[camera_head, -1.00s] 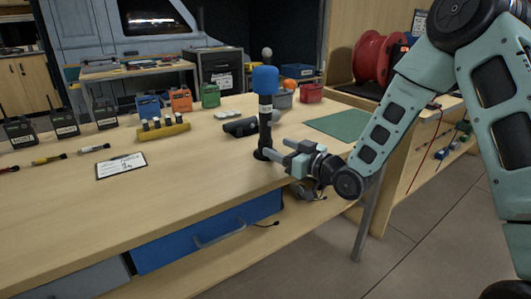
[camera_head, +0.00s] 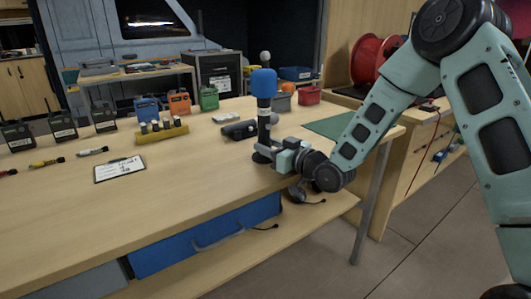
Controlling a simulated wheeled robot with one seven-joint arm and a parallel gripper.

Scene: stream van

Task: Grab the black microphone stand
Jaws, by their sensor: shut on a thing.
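The black microphone stand (camera_head: 263,131) stands upright on the wooden workbench, near its front edge right of the middle. It has a round black base (camera_head: 262,157) and carries a blue foam-topped microphone (camera_head: 263,83). My gripper (camera_head: 268,148) comes in from the right, low over the bench, and is shut on the lower part of the stand. The gripper body hides part of the stand's lower right side, and the fingertips are small in view.
The workbench (camera_head: 190,190) holds a clipboard (camera_head: 120,169), black radios (camera_head: 62,127), a yellow battery holder (camera_head: 162,134) and a dark device (camera_head: 239,130) left of the stand. A green mat (camera_head: 330,125) lies right. A blue drawer (camera_head: 205,240) is below the front edge.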

